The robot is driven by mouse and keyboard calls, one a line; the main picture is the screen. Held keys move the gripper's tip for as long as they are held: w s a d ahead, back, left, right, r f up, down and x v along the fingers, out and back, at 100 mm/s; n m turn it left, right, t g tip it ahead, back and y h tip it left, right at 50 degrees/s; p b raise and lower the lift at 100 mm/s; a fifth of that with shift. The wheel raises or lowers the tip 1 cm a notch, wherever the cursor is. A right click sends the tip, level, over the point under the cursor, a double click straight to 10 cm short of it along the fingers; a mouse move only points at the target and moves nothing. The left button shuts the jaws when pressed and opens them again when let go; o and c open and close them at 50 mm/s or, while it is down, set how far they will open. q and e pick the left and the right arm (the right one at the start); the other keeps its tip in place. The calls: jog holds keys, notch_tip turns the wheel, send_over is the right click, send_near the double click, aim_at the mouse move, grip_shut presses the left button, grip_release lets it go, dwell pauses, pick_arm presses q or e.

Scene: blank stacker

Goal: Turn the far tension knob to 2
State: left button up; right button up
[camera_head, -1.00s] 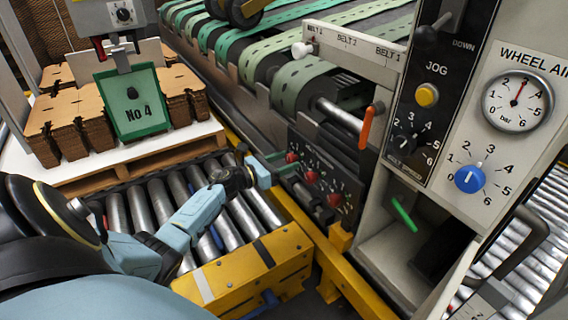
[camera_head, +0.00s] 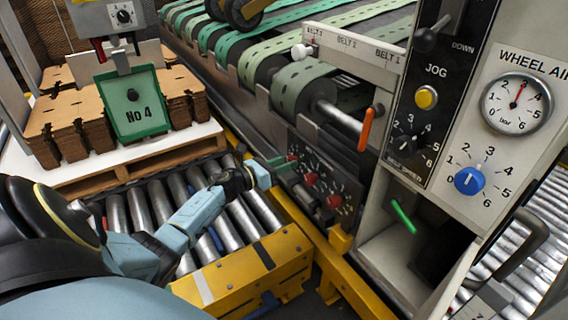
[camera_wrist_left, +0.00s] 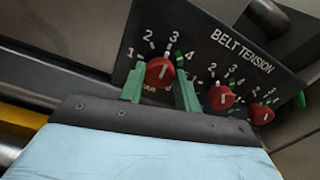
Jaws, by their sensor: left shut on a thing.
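The black belt tension panel (camera_head: 322,172) carries red knobs in a row. In the left wrist view, the far tension knob (camera_wrist_left: 160,72) is the leftmost one, with part of the label FAR below it. Its white line points up and slightly right, close to the 3 on its dial. My left gripper (camera_head: 278,164) is shut on this knob; the green fingers stand on either side of it in the left wrist view (camera_wrist_left: 160,88). The middle knob (camera_wrist_left: 221,97) and near knob (camera_wrist_left: 262,113) are free. My right gripper is not in view.
A yellow-framed roller conveyor (camera_head: 245,272) lies under my left arm. The machine's control panel, with a blue wheel air knob (camera_head: 469,181) and an orange lever (camera_head: 366,128), stands to the right of the tension panel. Stacked cardboard blanks (camera_head: 70,125) stand at the left.

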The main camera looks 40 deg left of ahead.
pick_arm(q)
jog(key=n+p, duration=0.1)
jog(key=n, duration=0.6)
jog(key=shift+n, duration=0.4)
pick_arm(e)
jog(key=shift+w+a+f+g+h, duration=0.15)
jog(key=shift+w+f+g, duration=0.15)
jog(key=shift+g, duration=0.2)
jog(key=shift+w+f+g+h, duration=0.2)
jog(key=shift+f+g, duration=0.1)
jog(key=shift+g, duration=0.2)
pick_arm(q)
jog(key=o, duration=1)
jog(key=shift+c, duration=0.2)
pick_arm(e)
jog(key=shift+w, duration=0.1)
